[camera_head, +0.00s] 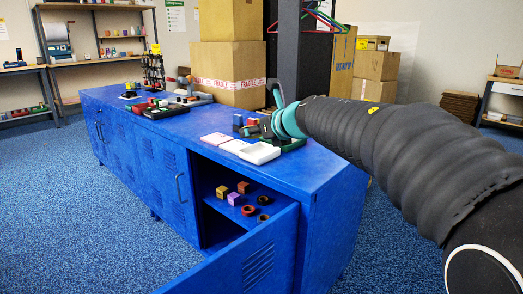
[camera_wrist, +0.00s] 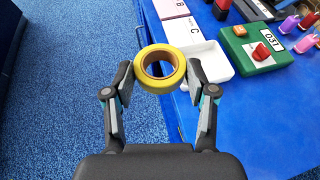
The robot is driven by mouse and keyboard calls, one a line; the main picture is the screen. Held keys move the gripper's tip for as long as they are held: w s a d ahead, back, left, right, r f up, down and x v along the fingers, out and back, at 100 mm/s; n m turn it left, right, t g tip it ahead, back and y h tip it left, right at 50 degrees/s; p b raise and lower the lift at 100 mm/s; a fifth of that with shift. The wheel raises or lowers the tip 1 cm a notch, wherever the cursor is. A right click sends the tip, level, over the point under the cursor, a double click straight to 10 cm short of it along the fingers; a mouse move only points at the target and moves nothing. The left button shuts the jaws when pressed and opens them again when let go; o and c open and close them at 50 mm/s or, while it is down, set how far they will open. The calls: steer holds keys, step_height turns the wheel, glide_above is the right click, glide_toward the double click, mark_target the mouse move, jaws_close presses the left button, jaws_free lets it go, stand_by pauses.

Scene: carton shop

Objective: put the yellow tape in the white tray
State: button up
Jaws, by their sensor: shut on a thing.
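The yellow tape (camera_wrist: 160,87), a roll with an open centre, is between the fingertips of my gripper (camera_wrist: 160,68) in the wrist view. The fingers are shut on its two sides, and it is held above the front edge of the blue cabinet. The white tray (camera_wrist: 207,76) is a shallow open box on the cabinet top, just right of and beyond the tape in the wrist view. The tray also shows in the head view (camera_head: 261,154) and looks empty. I cannot make out the tape in the head view.
A pink card (camera_wrist: 171,8) and a white card marked C (camera_wrist: 183,31) lie beside the tray. A green scale (camera_wrist: 262,58) stands to its right. Below, the open cabinet (camera_head: 215,215) holds several small blocks and rolls, with its door (camera_head: 262,262) swung out.

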steer(key=b, duration=0.2)
glide_above(263, 155)
steer(key=s, duration=0.2)
step_height(263, 155, down, 7)
steer(key=shift+d+r, duration=0.1)
steer(key=shift+d, duration=0.05)
steer(key=shift+f+b, duration=0.8)
steer(key=shift+f, duration=1.3)
steer(key=shift+s+f+b, duration=0.1)
steer(key=shift+f+b, duration=0.4)
steer(key=shift+f, duration=0.4)
steer(key=o, duration=0.6)
steer(key=shift+o, duration=0.2)
steer(key=shift+r, duration=0.25)
steer(key=v, duration=0.6)
steer(key=r+p+v, duration=0.1)
steer(key=v, duration=0.5)
steer(key=shift+r, duration=0.2)
